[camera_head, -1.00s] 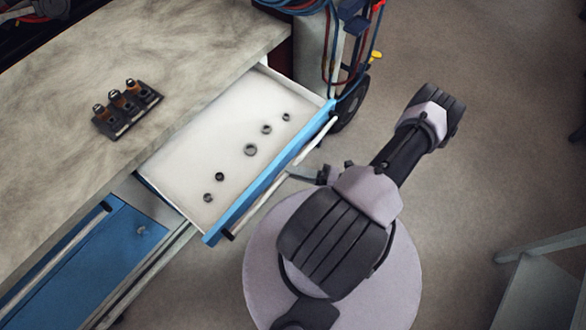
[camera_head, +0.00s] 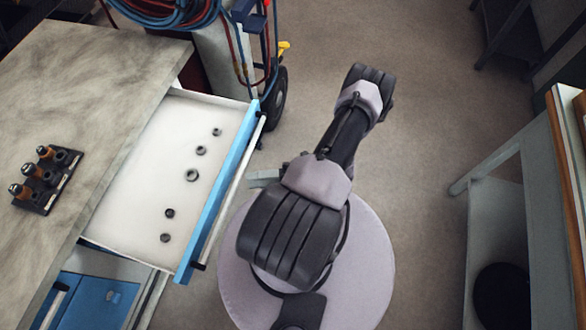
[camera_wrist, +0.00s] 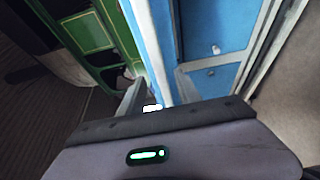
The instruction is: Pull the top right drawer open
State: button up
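The top right drawer (camera_head: 148,165) stands pulled well out of the workbench in the head view, its white inside showing. Its blue front (camera_head: 217,190) carries a long pale bar handle (camera_head: 236,178) with dark end mounts. My gripper (camera_head: 264,178) is just outside the middle of the handle, beside it; most of it is hidden by my arm. In the wrist view my gripper's two fingers (camera_wrist: 158,92) stand apart with a gap between them. Blue drawer fronts are beyond them.
Several small dark rings (camera_head: 192,175) lie in the drawer. A black block with orange-topped pieces (camera_head: 45,180) sits on the worktop (camera_head: 90,75). A wheeled cart with hoses (camera_head: 272,95) stands behind the drawer. A grey shelf frame (camera_head: 490,185) is at right; open floor lies between.

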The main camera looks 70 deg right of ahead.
jog(key=v, duration=1.3)
jog(key=w+d+r+n+g+y, duration=0.3)
jog(key=w+r+n+g, duration=0.65)
jog(key=r+n, duration=0.35)
jog(key=w+a+r+n+g+h, duration=0.2)
jog(key=w+a+r+n+g, duration=0.3)
jog(key=w+a+r+n, duration=0.35)
jog(key=w+a+r+n+h, duration=0.4)
jog(key=a+r+n+h, duration=0.1)
jog(key=a+r+n, duration=0.45)
jog(key=s+a+r+n+t, duration=0.2)
jog(key=a+r+n, duration=0.2)
jog(key=a+n, duration=0.3)
jog(key=s+a+r+n+t+h+b, duration=0.1)
jog(key=s+a+r+n+t, duration=0.1)
jog(key=a+n, duration=0.5)
jog(key=shift+s+a+r, duration=0.15)
jog(key=shift+s+r, duration=0.4)
jog(key=shift+r, duration=0.4)
